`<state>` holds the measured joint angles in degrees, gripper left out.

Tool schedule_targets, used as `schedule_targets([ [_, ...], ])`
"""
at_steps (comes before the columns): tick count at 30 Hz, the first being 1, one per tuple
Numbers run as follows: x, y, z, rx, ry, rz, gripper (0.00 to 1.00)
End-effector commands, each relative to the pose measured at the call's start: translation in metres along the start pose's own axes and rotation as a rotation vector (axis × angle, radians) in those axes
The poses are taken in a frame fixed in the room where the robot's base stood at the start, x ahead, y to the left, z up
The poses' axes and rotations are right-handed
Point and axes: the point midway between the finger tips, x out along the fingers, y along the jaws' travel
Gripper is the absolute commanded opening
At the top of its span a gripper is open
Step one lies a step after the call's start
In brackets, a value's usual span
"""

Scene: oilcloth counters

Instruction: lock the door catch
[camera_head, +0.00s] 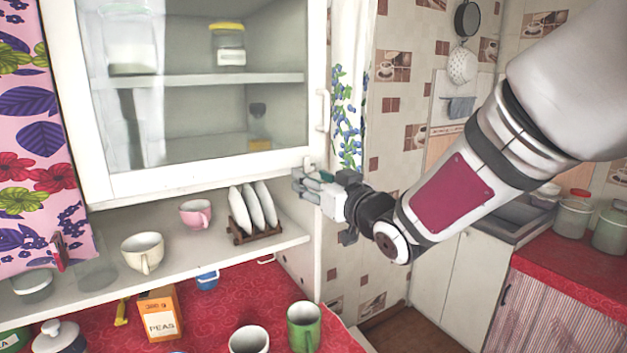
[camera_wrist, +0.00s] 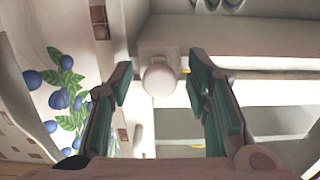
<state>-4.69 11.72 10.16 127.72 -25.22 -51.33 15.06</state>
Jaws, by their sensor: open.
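The glass-fronted white cabinet door (camera_head: 200,165) looks closed. Its catch (camera_head: 309,163) sits at the door's lower right corner, partly hidden by my gripper (camera_head: 308,184). In the wrist view the catch shows as a white block with a round knob (camera_wrist: 160,79). My gripper (camera_wrist: 160,85) is open there, with one green-padded finger on each side of the knob. I see gaps between the knob and both fingers. I cannot tell how far the catch is turned.
A white handle (camera_head: 322,110) stands out on the door's right edge, above my gripper. Below is an open shelf (camera_head: 175,248) with a plate rack (camera_head: 237,232), a pink cup (camera_head: 196,213) and a cream cup (camera_head: 142,252). A blueberry-print curtain (camera_head: 348,120) hangs beside the cabinet.

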Motion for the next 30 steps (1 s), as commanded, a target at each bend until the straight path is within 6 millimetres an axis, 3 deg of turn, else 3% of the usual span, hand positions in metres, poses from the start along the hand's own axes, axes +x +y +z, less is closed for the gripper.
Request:
schedule_targets([
  [18,-0.105,0.0,0.0,0.0,0.0,0.002,0.44],
  [30,-0.117,0.0,0.001,0.001,-0.001,0.0,0.44],
])
